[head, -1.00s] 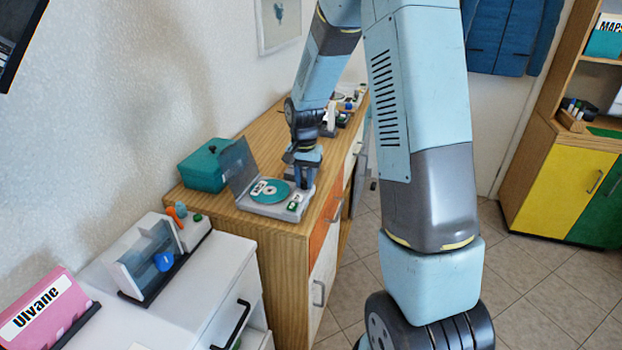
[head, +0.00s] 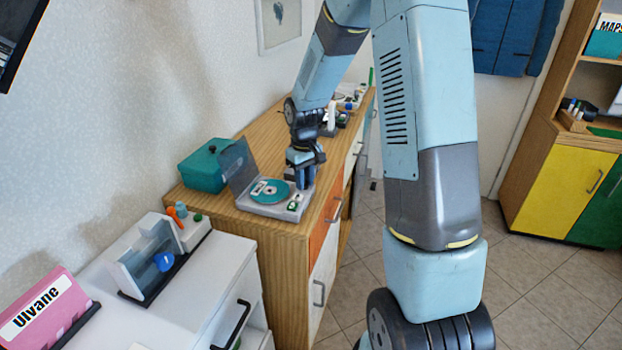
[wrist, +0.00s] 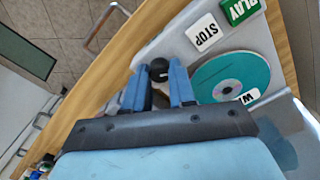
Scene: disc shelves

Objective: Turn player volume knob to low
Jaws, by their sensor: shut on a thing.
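The player (head: 262,209) is a grey box with a raised dark lid and a teal disc (head: 270,191), on the wooden cabinet. In the wrist view, the black round volume knob (wrist: 158,69) is at the player's corner, between the two blue fingers of my gripper (wrist: 159,72). The fingers are shut on the knob. In the head view my gripper (head: 306,181) points down at the player's far right corner, and it hides the knob there. The knob's setting mark cannot be made out.
White STOP (wrist: 203,32) and green PLAY (wrist: 238,9) buttons are close to my fingers. A teal box (head: 203,167) stands left of the player. Other small items are behind my arm on the cabinet (head: 247,219). Tiled floor is clear on the right.

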